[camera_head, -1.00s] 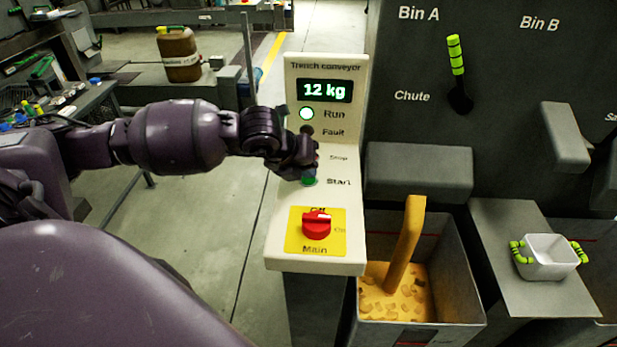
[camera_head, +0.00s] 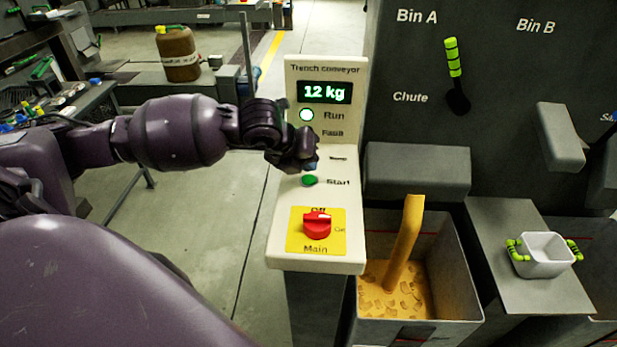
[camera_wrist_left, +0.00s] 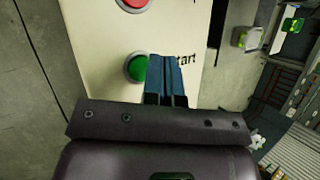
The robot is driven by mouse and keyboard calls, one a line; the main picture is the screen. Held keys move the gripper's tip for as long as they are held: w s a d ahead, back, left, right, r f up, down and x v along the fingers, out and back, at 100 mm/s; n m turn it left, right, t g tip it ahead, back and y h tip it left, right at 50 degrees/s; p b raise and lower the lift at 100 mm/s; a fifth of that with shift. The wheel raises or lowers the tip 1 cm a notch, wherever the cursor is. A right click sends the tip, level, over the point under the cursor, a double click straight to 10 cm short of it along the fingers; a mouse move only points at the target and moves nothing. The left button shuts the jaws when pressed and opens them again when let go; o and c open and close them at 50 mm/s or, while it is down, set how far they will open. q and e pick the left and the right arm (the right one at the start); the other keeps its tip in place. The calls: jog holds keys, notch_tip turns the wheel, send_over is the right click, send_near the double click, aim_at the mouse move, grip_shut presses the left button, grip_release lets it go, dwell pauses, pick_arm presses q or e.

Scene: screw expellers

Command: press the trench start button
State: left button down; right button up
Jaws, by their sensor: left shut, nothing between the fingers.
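The trench conveyor panel (camera_head: 285,215) is a cream pedestal whose display reads 12 kg, with the Run lamp (camera_head: 306,114) lit. The green Start button (camera_head: 310,181) is in clear view below my left gripper (camera_head: 308,166). In the left wrist view the green button (camera_wrist_left: 137,67) lies just left of the shut, blue-grey fingertips (camera_wrist_left: 166,62), beside the partly covered "Start" label. I cannot tell the gap between fingertips and panel. The red Stop button shows in the left wrist view (camera_wrist_left: 133,3); in the head view my gripper hides it. My right gripper is not in view.
A red main switch (camera_head: 317,226) on a yellow plate sits below the Start button. To the right stand a grey bin (camera_head: 455,285) with yellow material under a chute, and a white tub (camera_head: 545,256) with green handles. Open floor lies left of the panel.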

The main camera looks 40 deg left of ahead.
aim_at(308, 177)
pick_arm(q)
notch_tip(308, 177, up, 3)
jog(key=shift+f+p, duration=0.2)
jog(key=shift+p, duration=0.35)
jog(key=shift+r+p, duration=0.55)
jog(key=shift+r, duration=0.55)
